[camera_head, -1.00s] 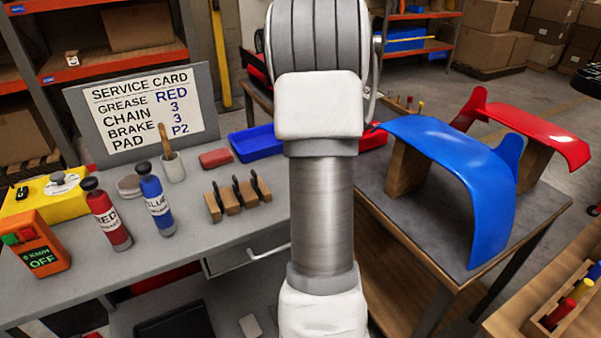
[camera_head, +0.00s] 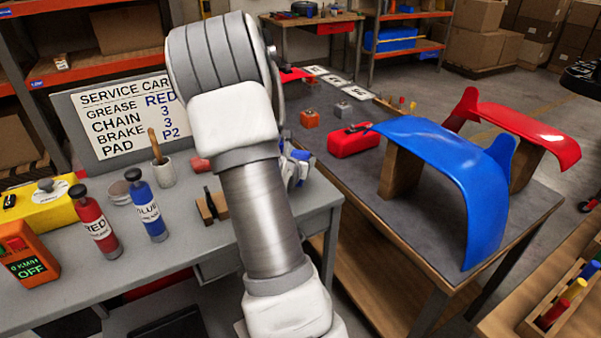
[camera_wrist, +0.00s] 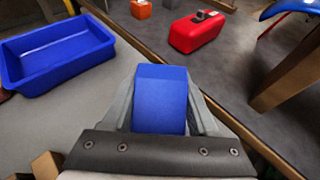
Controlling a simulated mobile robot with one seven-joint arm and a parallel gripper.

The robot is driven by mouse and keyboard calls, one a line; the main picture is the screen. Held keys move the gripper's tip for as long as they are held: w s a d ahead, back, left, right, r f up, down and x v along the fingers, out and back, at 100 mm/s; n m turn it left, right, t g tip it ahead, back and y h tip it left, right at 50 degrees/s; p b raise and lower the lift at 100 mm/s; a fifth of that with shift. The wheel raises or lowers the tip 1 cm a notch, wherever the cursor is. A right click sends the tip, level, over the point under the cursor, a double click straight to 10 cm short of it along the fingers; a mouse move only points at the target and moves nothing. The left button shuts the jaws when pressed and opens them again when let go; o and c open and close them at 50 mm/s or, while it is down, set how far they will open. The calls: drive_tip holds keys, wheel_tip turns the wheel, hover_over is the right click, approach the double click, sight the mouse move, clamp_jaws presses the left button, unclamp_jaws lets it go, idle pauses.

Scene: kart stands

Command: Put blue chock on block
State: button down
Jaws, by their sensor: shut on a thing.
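A blue chock (camera_wrist: 160,100) is held between the fingers of my gripper (camera_wrist: 162,95) in the wrist view. In the head view my gripper (camera_head: 294,168) is partly hidden by my arm, near the right edge of the grey bench, with a bit of blue (camera_head: 302,155) showing at it. A small orange block (camera_head: 310,117) and a small grey block (camera_head: 343,109) stand on the dark table beyond. The orange block shows at the top of the wrist view (camera_wrist: 141,9). I cannot tell which block the task names.
A blue tray (camera_wrist: 58,55) lies left of my gripper. Red and blue bottles (camera_head: 148,205) stand on the grey bench. A gap separates bench and table.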

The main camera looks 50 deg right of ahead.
drive_tip(key=shift+f+b, duration=0.45)
drive_tip(key=shift+f, duration=1.6)
drive_tip(key=shift+f, duration=0.1)
drive_tip(key=shift+f+b, duration=0.15)
drive_tip(key=shift+b, duration=0.15)
drive_tip(key=shift+c, duration=0.8)
unclamp_jaws()
drive_tip(key=shift+a+r, duration=0.1)
drive_tip(key=shift+r, duration=0.1)
